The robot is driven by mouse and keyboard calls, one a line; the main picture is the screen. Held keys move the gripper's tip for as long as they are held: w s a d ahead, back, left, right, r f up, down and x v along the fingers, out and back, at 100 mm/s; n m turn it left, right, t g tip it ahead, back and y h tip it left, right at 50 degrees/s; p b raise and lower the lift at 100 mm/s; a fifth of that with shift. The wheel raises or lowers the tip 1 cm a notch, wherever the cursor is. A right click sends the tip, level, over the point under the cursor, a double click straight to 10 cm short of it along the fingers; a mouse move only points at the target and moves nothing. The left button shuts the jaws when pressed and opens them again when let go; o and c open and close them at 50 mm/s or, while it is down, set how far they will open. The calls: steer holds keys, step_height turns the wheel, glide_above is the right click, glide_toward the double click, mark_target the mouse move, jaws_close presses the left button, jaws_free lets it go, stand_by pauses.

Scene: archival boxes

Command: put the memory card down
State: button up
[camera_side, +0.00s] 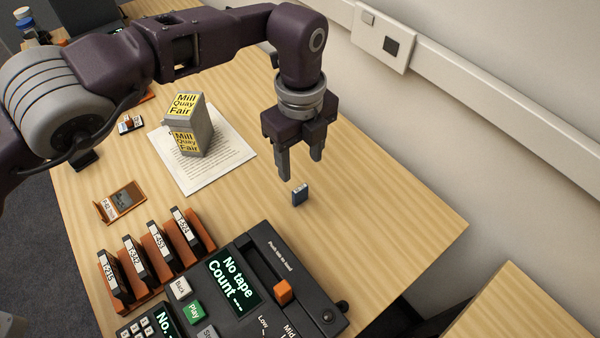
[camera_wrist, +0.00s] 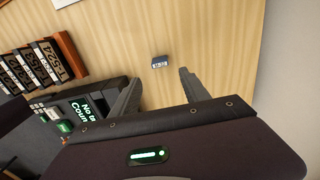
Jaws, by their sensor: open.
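The memory card (camera_side: 300,195) is a small dark blue-grey piece with a pale label. It appears to stand upright on the bare wood, to the right of the tape machine's upper edge. It also shows in the wrist view (camera_wrist: 160,62), beyond the fingertips. My gripper (camera_side: 300,166) points down above the card, with its two fingers apart and nothing between them. In the wrist view the fingers (camera_wrist: 158,78) spread on either side below the card, and clear wood shows between them. The card looks apart from both fingers.
The tape machine (camera_side: 258,262) with an orange lever fills the front. Left of it stands a rack of labelled tapes (camera_side: 155,262). A grey Mill Quay Fair box (camera_side: 198,132) sits on a paper sheet (camera_side: 228,162). The wood right of the card is clear, up to the table edge.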

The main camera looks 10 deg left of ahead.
steer(key=shift+r, duration=0.35)
steer(key=w+a+r+n+t+h, duration=0.1)
steer(key=w+a+r+n+h, duration=0.1)
steer(key=a+r+n, duration=1.15)
steer(key=s+a+r+n+t, duration=0.1)
steer(key=s+a+r+n, duration=0.1)
steer(key=s+a+r, duration=0.35)
steer(key=s+a+r+n+t, duration=0.1)
steer(key=s+a+r+n, duration=0.15)
steer(key=a+r, duration=0.5)
steer(key=s+a+f+n+t+y, duration=0.1)
steer(key=s+a+f+n, duration=0.2)
steer(key=s, duration=0.6)
steer(key=s+a+f+n+t+y, duration=0.1)
steer(key=s+a+f+n, duration=0.2)
steer(key=s+a+n, duration=0.3)
steer(key=s+a, duration=0.1)
steer(key=s, duration=0.3)
steer(key=shift+s+f+t, duration=0.15)
steer(key=shift+f+t, duration=0.05)
steer(key=shift+t, duration=0.1)
